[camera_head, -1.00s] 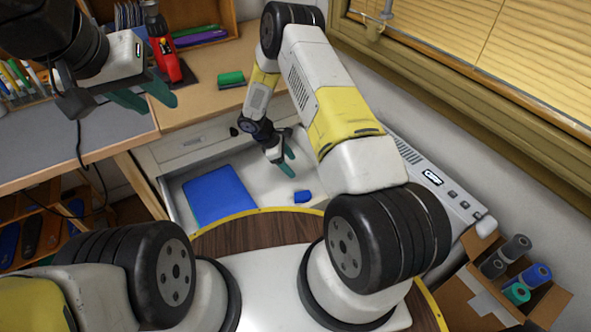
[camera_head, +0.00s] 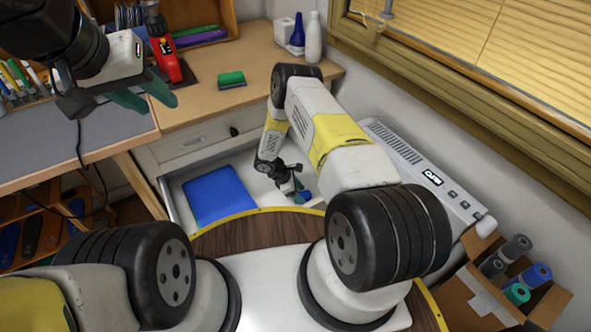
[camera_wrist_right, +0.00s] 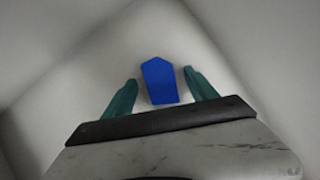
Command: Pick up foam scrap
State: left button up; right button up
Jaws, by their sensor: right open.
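The foam scrap (camera_wrist_right: 160,81) is a small blue piece with a pointed end. It lies on the white drawer floor. In the right wrist view it sits between the two green fingers of my right gripper (camera_wrist_right: 160,92), which are open with a gap on each side. In the head view the right gripper (camera_head: 296,190) is low in the drawer at the scrap (camera_head: 305,196), which it partly hides. My left gripper (camera_head: 148,96) hangs over the desk at the upper left, away from the scrap, with its green fingers apart.
A larger blue sheet (camera_head: 219,195) lies in the open drawer (camera_head: 170,200), left of my right gripper. A green and black block (camera_head: 231,80) and a red tool (camera_head: 163,50) stand on the desk above. A cardboard box (camera_head: 470,290) with rolls is at the lower right.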

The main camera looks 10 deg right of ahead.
jog(key=c, duration=1.4)
